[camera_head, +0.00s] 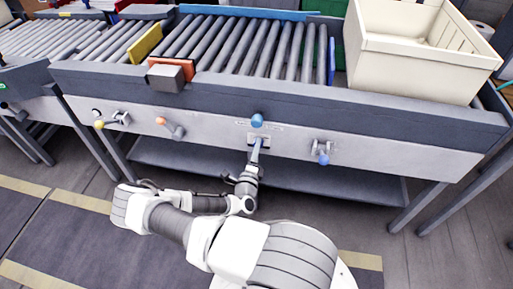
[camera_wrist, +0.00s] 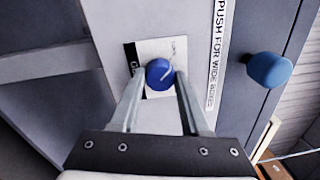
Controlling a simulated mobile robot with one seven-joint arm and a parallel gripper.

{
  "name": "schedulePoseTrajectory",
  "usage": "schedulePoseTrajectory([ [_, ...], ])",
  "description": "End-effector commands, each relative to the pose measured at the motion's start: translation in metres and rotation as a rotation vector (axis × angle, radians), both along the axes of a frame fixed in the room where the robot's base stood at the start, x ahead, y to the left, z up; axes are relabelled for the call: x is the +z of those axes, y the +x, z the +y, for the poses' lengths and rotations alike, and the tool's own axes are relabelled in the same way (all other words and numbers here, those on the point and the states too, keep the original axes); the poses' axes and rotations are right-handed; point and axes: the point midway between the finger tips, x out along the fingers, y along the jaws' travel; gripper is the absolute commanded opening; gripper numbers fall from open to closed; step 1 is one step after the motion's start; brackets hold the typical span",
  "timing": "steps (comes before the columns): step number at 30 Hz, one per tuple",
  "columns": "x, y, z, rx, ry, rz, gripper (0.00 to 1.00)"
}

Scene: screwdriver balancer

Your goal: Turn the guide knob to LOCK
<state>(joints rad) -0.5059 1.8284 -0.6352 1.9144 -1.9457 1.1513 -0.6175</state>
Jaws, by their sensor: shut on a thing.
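A round blue knob (camera_wrist: 159,74) with a pale pointer line sits on a white label plate on the machine's front panel. The line points up and to the right in the wrist view. The plate (camera_wrist: 178,46) has dark lettering at its left, partly hidden; I cannot read LOCK on it. My gripper (camera_wrist: 161,80) is shut on this knob, one finger on each side. In the head view my gripper (camera_head: 254,151) reaches the panel below the upper blue knob (camera_head: 257,120), and its fingers hide most of the held knob.
The upper blue knob (camera_wrist: 269,70) sticks out beside a "PUSH FOR WIDE BOXES" strip (camera_wrist: 220,50). A blue-tipped lever (camera_head: 323,156) is to the right; orange (camera_head: 170,128) and yellow-tipped levers (camera_head: 110,121) are left. A cream crate (camera_head: 415,50) stands on the roller conveyor (camera_head: 250,45).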

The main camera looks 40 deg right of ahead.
Motion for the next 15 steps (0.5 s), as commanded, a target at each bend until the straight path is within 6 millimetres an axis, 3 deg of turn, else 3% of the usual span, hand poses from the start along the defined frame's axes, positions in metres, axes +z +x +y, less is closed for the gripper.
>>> schedulePoseTrajectory([
  [15,0.0004,0.0,-0.0004,-0.001,-0.02,0.021,0.0],
])
